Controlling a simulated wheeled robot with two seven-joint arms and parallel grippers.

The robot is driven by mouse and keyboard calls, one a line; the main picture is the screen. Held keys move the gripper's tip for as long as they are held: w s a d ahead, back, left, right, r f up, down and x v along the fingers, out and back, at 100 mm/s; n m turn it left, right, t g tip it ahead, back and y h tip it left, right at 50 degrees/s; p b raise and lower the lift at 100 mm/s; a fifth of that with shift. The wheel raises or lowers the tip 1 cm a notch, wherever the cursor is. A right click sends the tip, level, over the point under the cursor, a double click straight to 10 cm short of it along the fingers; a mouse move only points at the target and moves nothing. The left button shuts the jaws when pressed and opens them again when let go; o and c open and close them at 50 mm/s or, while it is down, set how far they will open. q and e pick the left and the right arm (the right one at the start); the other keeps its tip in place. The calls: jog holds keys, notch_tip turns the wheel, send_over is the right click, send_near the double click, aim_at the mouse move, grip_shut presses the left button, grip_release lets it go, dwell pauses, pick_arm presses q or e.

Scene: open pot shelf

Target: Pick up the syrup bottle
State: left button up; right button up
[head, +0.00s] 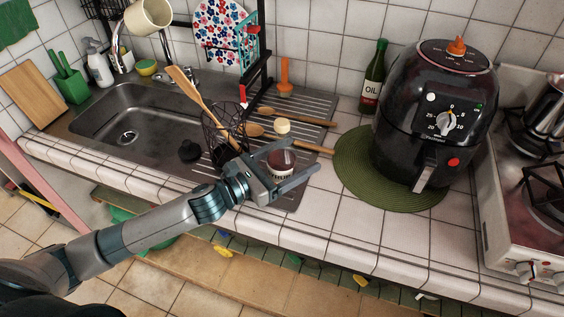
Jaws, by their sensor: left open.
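The syrup bottle (281,161) appears to be the small dark reddish-brown bottle with a pale cream cap, upright near the counter's front edge. Part of its lower body and label is hidden by my gripper. My left gripper (293,160) is open at the bottle, with its fingers pointing right. The bottle shows between the two fingers; whether they touch it, I cannot tell. My right gripper is not in view.
A wire utensil holder (222,128) with wooden spoons stands left of the bottle. Wooden utensils lie behind it on the ribbed drainboard. A black air fryer (430,125) stands on a green round mat (352,172) to the right. An oil bottle (373,80) stands behind.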

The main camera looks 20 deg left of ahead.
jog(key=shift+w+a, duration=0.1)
pick_arm(q)
jog(key=shift+c, duration=1.3)
jog(key=shift+r, duration=0.1)
jog(key=c, duration=1.4)
jog(key=shift+o, duration=0.2)
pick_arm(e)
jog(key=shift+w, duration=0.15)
